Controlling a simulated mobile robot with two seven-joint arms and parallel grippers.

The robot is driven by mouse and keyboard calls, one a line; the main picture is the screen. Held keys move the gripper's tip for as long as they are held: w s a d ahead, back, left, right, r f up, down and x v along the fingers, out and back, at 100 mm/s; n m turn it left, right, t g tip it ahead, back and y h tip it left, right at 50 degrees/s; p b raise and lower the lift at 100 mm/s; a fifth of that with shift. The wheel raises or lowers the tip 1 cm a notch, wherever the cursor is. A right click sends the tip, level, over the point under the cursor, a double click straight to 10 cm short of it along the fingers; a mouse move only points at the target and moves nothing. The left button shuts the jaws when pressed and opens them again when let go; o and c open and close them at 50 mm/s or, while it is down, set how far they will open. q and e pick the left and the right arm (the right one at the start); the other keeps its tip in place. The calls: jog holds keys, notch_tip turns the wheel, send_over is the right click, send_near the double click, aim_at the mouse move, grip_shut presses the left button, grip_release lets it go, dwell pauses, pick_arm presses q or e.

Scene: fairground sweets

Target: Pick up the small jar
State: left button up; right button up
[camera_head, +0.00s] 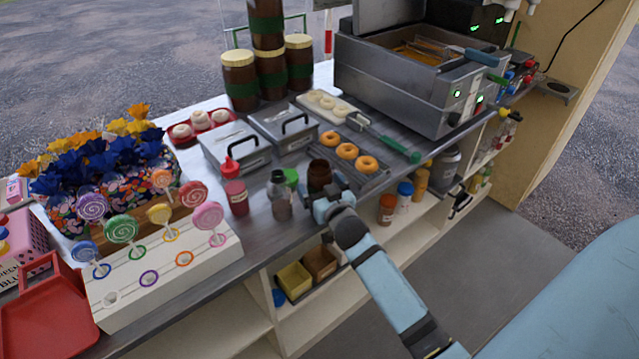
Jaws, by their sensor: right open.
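A small dark brown jar (319,173) stands upright near the front edge of the counter (262,226), and it looks like the small jar. My right gripper (328,193) is open right at the jar's near side. Its dark fingers sit low, around or just in front of the jar's lower part; I cannot tell whether they touch it. The gripper hides the jar's base. My left gripper is not in view.
Left of the jar stand a grey-clear bottle (279,197), a green-topped container (291,178) and a red-capped bottle (235,190). Behind are lidded metal bins (236,148) and a doughnut tray (372,182). A lollipop stand (165,268) is further left, the fryer (405,85) behind right.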

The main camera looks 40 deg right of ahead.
jog(key=shift+w, duration=0.4)
jog(key=shift+c, duration=0.3)
jog(key=c, duration=1.1)
jog(key=shift+c, duration=0.5)
jog(key=shift+r, duration=0.1)
